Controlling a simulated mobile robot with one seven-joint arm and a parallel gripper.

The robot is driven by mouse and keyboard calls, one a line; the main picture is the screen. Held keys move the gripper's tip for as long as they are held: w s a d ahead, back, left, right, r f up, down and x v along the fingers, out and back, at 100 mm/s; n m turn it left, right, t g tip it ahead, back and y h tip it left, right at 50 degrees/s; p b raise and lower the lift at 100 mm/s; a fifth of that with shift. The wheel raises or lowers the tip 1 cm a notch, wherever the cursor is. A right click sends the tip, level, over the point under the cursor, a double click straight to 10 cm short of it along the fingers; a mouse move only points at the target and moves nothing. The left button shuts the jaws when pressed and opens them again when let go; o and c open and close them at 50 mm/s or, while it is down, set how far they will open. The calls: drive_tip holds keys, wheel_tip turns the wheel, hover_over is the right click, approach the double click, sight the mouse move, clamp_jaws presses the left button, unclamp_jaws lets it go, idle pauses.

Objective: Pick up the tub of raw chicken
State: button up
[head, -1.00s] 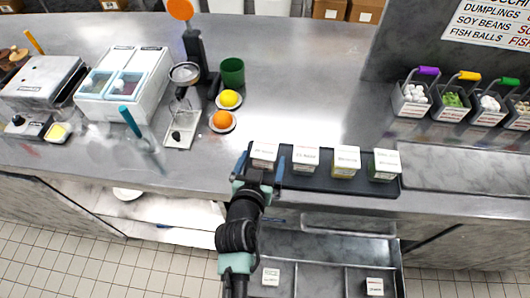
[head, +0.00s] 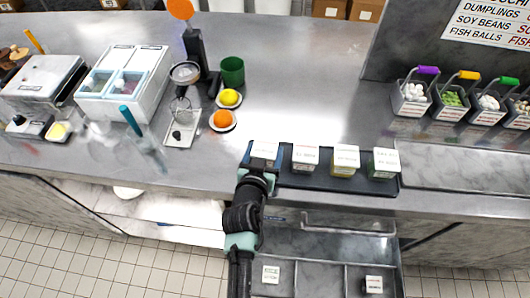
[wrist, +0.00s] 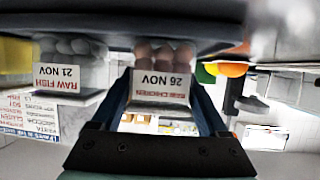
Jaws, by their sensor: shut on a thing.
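The tub of raw chicken (wrist: 158,88) is a small clear tub with a white label reading "chicken" and "26 NOV", upside down in the wrist view. In the head view it is the leftmost tub (head: 264,150) on the dark tray (head: 315,184). My gripper (wrist: 161,80) is shut on it, one blue-grey finger on each side; it also shows in the head view (head: 262,166). I cannot tell whether the tub still touches the tray. The raw fish tub (wrist: 70,76), labelled "21 NOV", stands beside it.
Two more tubs (head: 345,160) (head: 384,163) stand farther right on the tray. An orange (head: 222,119) and a lemon (head: 229,98) on saucers lie behind left. An open drawer (head: 320,275) with small tubs is below the counter. The counter behind the tray is clear.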

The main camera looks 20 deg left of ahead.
drive_tip(key=shift+c, duration=1.4)
drive_tip(key=shift+r, duration=0.1)
